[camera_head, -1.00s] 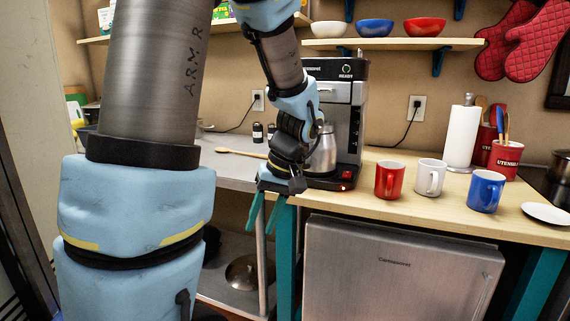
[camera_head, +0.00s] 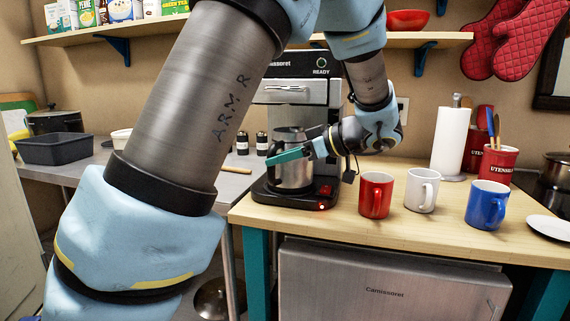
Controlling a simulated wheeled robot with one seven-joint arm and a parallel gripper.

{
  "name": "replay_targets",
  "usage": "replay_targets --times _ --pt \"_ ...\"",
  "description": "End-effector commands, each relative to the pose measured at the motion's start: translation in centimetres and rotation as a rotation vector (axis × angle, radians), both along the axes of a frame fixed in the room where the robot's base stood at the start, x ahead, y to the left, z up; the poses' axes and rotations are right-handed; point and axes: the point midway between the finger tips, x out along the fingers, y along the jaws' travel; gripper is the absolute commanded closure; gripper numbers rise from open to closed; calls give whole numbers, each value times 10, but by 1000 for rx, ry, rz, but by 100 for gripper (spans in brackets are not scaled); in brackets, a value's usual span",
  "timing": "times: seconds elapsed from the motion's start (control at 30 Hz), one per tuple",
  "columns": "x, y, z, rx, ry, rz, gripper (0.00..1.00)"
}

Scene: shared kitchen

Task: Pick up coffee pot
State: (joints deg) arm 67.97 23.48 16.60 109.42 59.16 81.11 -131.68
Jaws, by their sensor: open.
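The silver coffee pot (camera_head: 291,178) with a dark upper part stands upright on the base of the coffee maker (camera_head: 290,92), below its brewing head. My gripper (camera_head: 284,148) is at the pot, reaching in from the right and pointing left. One teal finger crosses in front of the pot's upper body. The other finger is mostly hidden, so I cannot tell whether it lies behind the pot or whether either finger touches it. The jaws are open. The pot's handle is not clearly visible.
A red mug (camera_head: 375,196), a white mug (camera_head: 421,191) and a blue mug (camera_head: 486,206) stand right of the machine on the wooden counter (camera_head: 400,228). A paper towel roll (camera_head: 450,142) stands behind them. Small dark jars (camera_head: 262,144) stand left of the machine.

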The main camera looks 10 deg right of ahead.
Motion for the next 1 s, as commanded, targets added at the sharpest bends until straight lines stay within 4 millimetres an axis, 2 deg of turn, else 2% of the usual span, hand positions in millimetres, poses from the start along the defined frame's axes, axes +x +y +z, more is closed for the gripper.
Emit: replay_targets --times 0.27,0.5,0.83,1.0 --pt "13 17 -9 2 4 2 59" --pt "33 39 -26 1 4 2 59" --pt "37 43 -31 -2 3 0 59" --pt "37 43 -31 -1 3 -1 77"
